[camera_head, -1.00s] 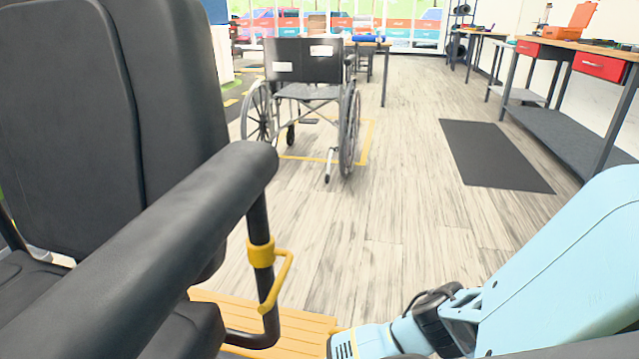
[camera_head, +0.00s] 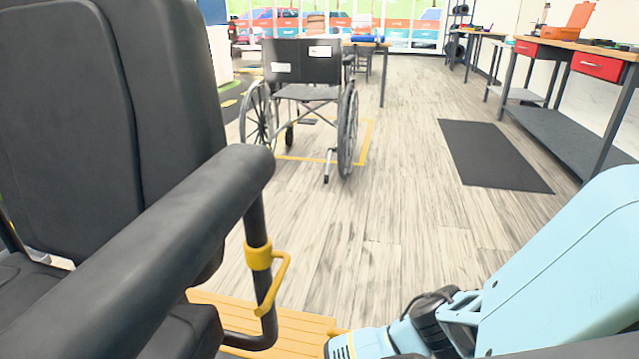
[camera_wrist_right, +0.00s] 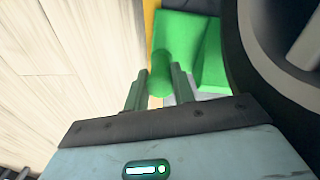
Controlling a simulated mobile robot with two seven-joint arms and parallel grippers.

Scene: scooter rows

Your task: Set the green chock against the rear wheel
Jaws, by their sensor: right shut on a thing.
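In the right wrist view, the green chock (camera_wrist_right: 206,68) lies just beyond my right gripper (camera_wrist_right: 160,78). The gripper's two fingers are shut on the chock's rounded green grip. A black-tyred wheel (camera_wrist_right: 243,62) with a grey rim stands close along the chock's right side. I cannot tell whether chock and tyre touch. In the head view, the chock, wheel and right fingers are hidden; only my pale blue right arm shows at the lower right. My left gripper is out of view.
A black padded seat with an armrest (camera_head: 150,240) fills the left of the head view. A yellow slatted platform (camera_head: 300,330) lies below it. A wheelchair (camera_head: 303,62) stands ahead on the floor. A dark mat (camera_head: 490,155) lies near benches at right. The middle floor is clear.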

